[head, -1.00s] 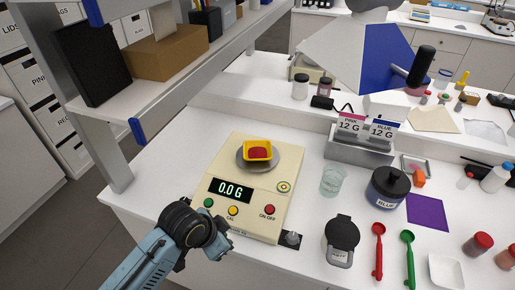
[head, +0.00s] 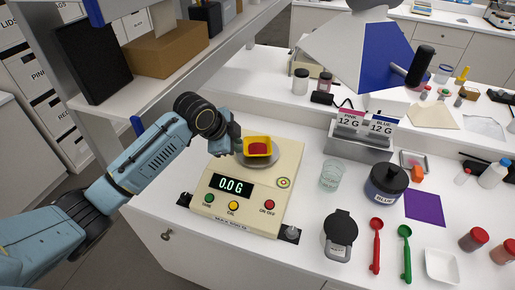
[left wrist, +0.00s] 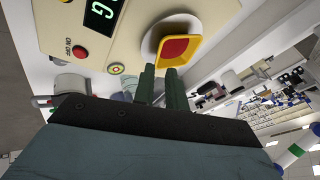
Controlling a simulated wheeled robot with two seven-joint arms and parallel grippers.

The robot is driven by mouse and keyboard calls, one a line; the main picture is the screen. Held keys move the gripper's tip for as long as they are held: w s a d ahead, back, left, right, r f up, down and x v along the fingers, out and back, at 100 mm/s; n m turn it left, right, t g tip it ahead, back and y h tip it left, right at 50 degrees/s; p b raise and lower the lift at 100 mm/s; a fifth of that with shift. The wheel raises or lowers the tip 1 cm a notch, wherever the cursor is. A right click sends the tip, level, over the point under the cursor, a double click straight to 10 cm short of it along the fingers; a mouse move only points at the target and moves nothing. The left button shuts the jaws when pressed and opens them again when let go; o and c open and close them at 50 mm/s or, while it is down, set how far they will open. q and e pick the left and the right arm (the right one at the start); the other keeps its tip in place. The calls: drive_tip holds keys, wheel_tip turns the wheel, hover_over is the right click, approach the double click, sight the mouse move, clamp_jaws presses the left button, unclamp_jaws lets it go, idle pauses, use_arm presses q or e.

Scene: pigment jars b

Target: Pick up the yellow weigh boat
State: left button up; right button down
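The yellow weigh boat (head: 268,153) sits on the round grey pan (head: 262,165) of the cream scale (head: 236,213) in the head view. It holds something red. The boat also shows in the left wrist view (left wrist: 190,62), just beyond the fingertips. My left gripper (head: 236,146) is at the left side of the boat, close to it; the head view does not show whether they touch. In the left wrist view its two dark green fingers (left wrist: 161,72) stand apart with a narrow empty gap. My right gripper is not in view.
The scale display (head: 231,185) reads 0.0 G. A glass beaker (head: 331,175), a dark blue jar (head: 385,185) and a card holder (head: 359,146) stand to the right. A grey shelf (head: 190,62) overhangs at upper left. Red (head: 376,250) and green (head: 405,255) spoons lie at front right.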

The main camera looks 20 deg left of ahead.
sight(249, 161)
use_arm(q)
drive_tip(key=x, duration=0.4)
drive_tip(key=shift+w+d+f, duration=0.1)
drive_tip(key=shift+w+f, duration=0.05)
drive_tip(key=shift+f, duration=0.05)
drive_tip(key=shift+a+x, duration=0.15)
drive_tip(key=shift+x, duration=1.2)
drive_tip(key=shift+a+x, duration=0.1)
drive_tip(key=shift+x, duration=1.3)
drive_tip(key=shift+w, duration=0.1)
drive_tip(key=shift+c, duration=0.2)
clamp_jaws()
